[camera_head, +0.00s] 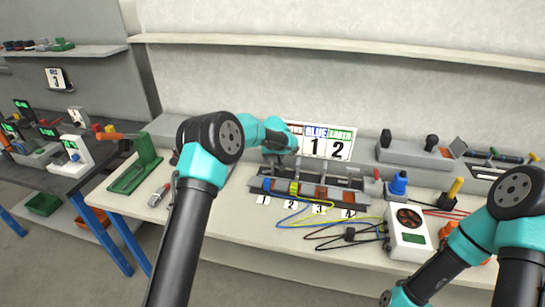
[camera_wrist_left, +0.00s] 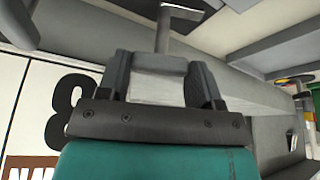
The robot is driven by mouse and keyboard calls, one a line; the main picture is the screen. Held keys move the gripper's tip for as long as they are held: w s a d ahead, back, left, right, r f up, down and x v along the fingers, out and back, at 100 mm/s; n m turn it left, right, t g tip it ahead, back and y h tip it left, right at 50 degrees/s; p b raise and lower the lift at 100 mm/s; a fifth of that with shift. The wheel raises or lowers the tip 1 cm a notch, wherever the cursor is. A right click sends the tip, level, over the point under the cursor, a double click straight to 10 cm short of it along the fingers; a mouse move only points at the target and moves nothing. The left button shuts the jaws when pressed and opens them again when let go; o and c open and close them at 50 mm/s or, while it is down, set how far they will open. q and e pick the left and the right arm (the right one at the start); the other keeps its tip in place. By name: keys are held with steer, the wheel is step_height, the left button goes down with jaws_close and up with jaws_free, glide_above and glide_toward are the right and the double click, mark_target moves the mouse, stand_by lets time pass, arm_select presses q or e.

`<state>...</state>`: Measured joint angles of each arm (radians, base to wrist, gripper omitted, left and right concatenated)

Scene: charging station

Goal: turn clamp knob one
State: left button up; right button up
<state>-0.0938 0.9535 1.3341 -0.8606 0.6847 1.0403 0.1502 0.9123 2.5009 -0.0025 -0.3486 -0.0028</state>
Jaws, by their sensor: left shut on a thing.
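The clamp bar (camera_head: 320,189) lies along the bench with labels 1 to 4 in front of it. A blue wire end (camera_head: 267,184) is at position 1 and a yellow-green one (camera_head: 293,187) at position 2. My left gripper (camera_head: 272,158) is at the bar's left end, above position 1; its fingers are hard to make out there. In the left wrist view my left gripper (camera_wrist_left: 160,85) is shut on a grey knob-like part (camera_wrist_left: 158,68), with a T-shaped piece (camera_wrist_left: 170,18) beyond it. The knob is hidden in the head view. My right gripper is out of view.
A sign (camera_head: 330,141) reading BLUE 1 and EARTH 2 stands behind the bar, partly hidden by my left arm. A white meter (camera_head: 407,232) with loose wires, a blue-topped part (camera_head: 398,184) and a green stand (camera_head: 140,165) are on the bench.

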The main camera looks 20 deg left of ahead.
arm_select(q)
steer(key=n+g+y, duration=0.1)
steer(key=n, duration=0.2)
steer(key=n+y, duration=0.1)
steer(key=n, duration=0.3)
steer(key=shift+w+d+g, duration=0.1)
steer(key=shift+d+g, duration=0.1)
steer(key=shift+g, duration=0.2)
steer(key=n+g, duration=0.1)
steer(key=n, duration=0.2)
steer(key=n+g, duration=0.1)
steer(key=n, duration=0.3)
steer(key=shift+w+g+y, duration=0.15)
steer(key=shift+g+y, duration=0.15)
steer(key=shift+y, duration=0.1)
steer(key=o, duration=0.9)
